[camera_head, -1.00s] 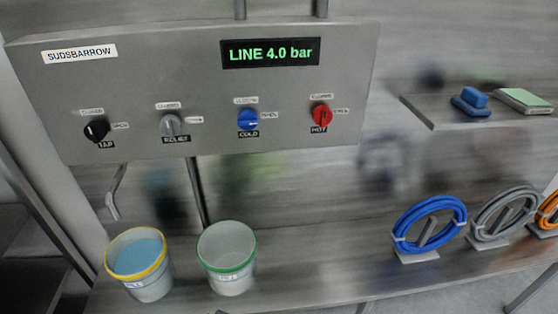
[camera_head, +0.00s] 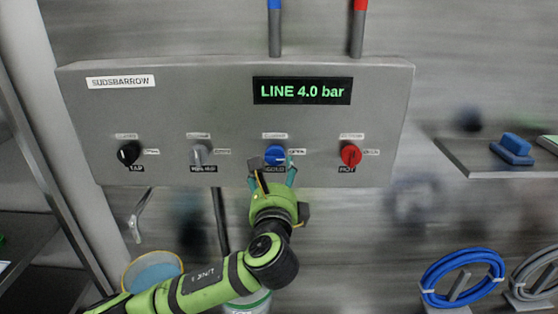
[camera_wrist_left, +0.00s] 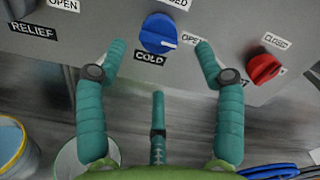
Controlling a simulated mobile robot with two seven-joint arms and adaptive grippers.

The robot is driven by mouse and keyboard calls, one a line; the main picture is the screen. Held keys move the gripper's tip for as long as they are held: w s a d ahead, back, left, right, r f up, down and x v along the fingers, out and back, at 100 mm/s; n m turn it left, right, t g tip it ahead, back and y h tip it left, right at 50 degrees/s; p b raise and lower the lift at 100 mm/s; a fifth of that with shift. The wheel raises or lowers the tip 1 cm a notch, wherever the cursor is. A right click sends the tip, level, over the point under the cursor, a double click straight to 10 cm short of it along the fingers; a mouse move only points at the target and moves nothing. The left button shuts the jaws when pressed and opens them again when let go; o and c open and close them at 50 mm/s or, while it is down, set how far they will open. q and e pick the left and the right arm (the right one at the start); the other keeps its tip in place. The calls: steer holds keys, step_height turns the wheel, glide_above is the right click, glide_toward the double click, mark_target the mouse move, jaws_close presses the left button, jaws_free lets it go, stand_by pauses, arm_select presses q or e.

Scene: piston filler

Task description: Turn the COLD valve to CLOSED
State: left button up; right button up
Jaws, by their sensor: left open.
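The blue COLD valve knob (camera_head: 274,154) is on the grey panel, between the grey RELIEF knob and the red HOT knob. It also shows in the left wrist view (camera_wrist_left: 158,33); its white mark points right, towards the OPEN label (camera_wrist_left: 192,41). The label above the knob is partly cut off there. My left gripper (camera_head: 273,173) is in front of the panel just below the knob. In the left wrist view its teal fingers (camera_wrist_left: 160,46) are spread to either side of the knob, with nothing between them. A third teal finger is lower in the middle. My right gripper is out of view.
The red HOT knob (camera_head: 351,154) is to the right, the RELIEF knob (camera_head: 198,155) and black TAP knob (camera_head: 128,153) to the left. The panel display (camera_head: 302,91) reads LINE 4.0 bar. Buckets stand below, partly behind my arm. A blue hose coil (camera_head: 462,278) is lower right.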

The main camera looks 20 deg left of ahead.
mark_target(275, 158)
arm_select(q)
steer(key=p+x, duration=0.2)
steer(key=x, duration=0.5)
steer(key=c, duration=1.2)
